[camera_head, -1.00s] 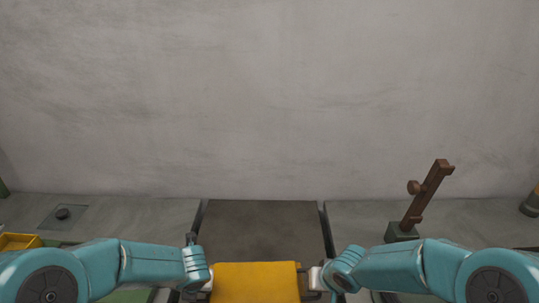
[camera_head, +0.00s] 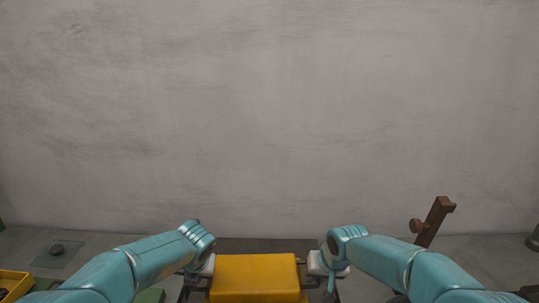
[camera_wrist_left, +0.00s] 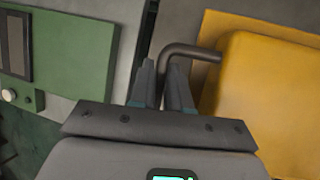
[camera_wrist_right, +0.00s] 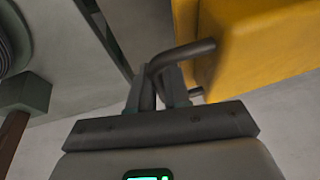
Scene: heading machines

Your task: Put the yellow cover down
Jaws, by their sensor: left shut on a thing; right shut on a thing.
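The yellow cover (camera_head: 256,277) is a box-like piece at the bottom middle of the head view, held between my two arms. A bent dark handle sticks out from each of its sides. My left gripper (camera_wrist_left: 163,75) is shut on the handle at the cover's left side, and the cover (camera_wrist_left: 262,90) fills the right of the left wrist view. My right gripper (camera_wrist_right: 160,85) is shut on the other handle (camera_wrist_right: 182,54), with the cover (camera_wrist_right: 255,40) at upper right in the right wrist view. The cover's underside is hidden in the head view.
A brown lever (camera_head: 433,222) stands at the right. A green panel (camera_wrist_left: 72,50) is left of my left gripper. A grey wall (camera_head: 270,110) fills the back.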

